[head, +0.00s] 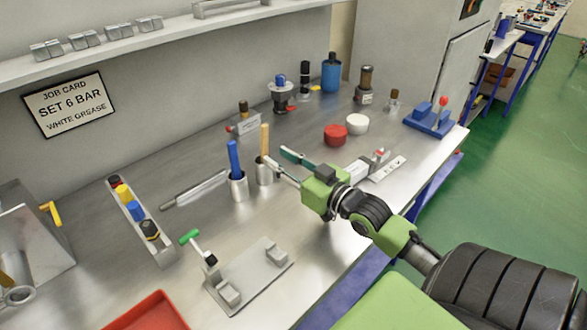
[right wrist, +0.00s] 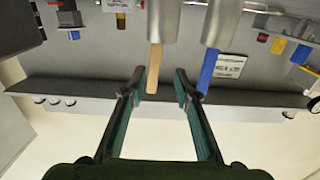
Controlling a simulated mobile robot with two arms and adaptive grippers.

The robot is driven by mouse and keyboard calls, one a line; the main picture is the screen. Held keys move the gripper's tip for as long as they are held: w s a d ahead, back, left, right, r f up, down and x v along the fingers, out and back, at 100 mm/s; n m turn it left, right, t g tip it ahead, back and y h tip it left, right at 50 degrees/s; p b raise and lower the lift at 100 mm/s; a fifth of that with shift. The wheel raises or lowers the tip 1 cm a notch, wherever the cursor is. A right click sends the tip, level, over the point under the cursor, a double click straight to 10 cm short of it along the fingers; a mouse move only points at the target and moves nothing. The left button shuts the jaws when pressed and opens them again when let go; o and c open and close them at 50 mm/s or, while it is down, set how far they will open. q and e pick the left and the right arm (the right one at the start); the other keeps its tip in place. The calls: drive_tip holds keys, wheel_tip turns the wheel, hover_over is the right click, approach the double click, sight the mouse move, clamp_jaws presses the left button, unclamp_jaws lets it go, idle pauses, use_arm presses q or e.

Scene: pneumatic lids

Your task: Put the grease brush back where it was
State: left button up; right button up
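Two metal cups stand on the steel bench. The left cup (head: 238,187) holds a blue handle (head: 234,158), and the right cup (head: 264,174) holds a tan handle (head: 264,139); both handles stand upright. Brush heads are hidden in the cups, so I cannot tell which is the grease brush. My right gripper (head: 276,156) is open beside the right cup. In the right wrist view the tan handle (right wrist: 154,70) shows between the open fingertips (right wrist: 158,78), with no clear contact; the blue handle (right wrist: 208,70) is outside the right-hand finger. My left gripper is not in view.
A job card (head: 65,104) reads "SET 6 BAR, WHITE GREASE". A tray of coloured caps (head: 130,222), a fixture plate (head: 250,275) and a red bin (head: 150,313) are at the left and front. Red (head: 335,135) and white (head: 357,124) lids lie behind my gripper.

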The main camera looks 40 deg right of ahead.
drive_tip(key=s, duration=0.4)
drive_tip(key=shift+s+d+r, duration=0.1)
drive_tip(key=shift+s+d, duration=0.05)
idle(0.8)
